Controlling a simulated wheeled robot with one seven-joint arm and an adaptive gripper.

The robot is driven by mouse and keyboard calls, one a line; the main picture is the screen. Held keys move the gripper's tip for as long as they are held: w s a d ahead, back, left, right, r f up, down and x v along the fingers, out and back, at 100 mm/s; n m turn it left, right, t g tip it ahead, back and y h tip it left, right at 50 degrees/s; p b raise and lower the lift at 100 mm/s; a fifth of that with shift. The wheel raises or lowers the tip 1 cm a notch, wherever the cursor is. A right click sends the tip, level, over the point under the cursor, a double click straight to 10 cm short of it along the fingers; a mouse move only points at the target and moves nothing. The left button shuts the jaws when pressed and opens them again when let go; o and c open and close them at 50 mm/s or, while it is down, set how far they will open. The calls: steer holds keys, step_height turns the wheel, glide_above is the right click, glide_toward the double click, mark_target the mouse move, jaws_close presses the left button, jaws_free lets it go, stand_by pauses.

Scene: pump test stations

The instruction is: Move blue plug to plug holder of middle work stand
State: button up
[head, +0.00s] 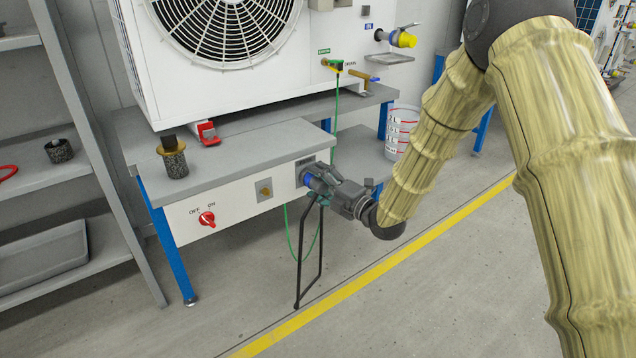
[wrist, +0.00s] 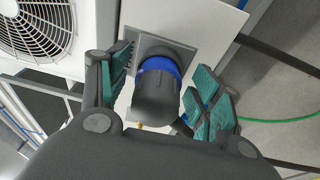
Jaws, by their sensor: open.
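The blue plug (head: 309,180) sits at a grey square plate on the right end of the stand's white front panel. In the wrist view the plug (wrist: 155,98) shows a dark round body with a blue ring against that plate (wrist: 182,52). My gripper (head: 318,187) is at the plug. In the wrist view its open teal-padded fingers (wrist: 162,75) stand on both sides of the plug, with gaps visible. A black cable (head: 321,245) hangs below the plug in a long loop. I cannot tell which part is the middle stand's plug holder.
The work stand (head: 240,145) carries a white fan unit (head: 285,75), a red item (head: 207,133) and a dark cylinder (head: 174,162). The panel has a red switch (head: 207,219). A green hose (head: 288,235) hangs nearby. Shelves (head: 90,190) stand left. Floor in front is clear.

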steer(key=v, duration=1.2)
steer(key=s+d+f+m+g+h+p, duration=0.1)
steer(key=s+d+f+m+h, duration=0.15)
steer(key=s+f+m, duration=0.4)
steer(key=s+d+f+m+g+h+p, duration=0.15)
steer(key=s+f+m+h, duration=0.25)
steer(key=f, duration=0.6)
steer(key=s+d+f+m+g+h+p, duration=0.1)
steer(key=s+d+f+m+g+h, duration=0.15)
steer(key=s+f+m, duration=0.45)
steer(key=s+d+f+m+g+h+p, duration=0.1)
steer(key=s+d+f+m+g, duration=0.25)
steer(key=s, duration=0.55)
steer(key=s+d+f+m+g+h, duration=0.2)
steer(key=s+f+m, duration=0.15)
steer(key=s, duration=0.55)
steer(key=s+d+f+m+g+h+p, duration=0.1)
steer(key=s+d+f+m+g, duration=0.2)
steer(key=s, duration=0.6)
step_height(320, 180, up, 37)
steer(key=p, duration=3.8)
steer(key=shift+s+a+t, duration=0.2)
steer(key=shift+a+t, duration=0.15)
steer(key=shift+a, duration=0.1)
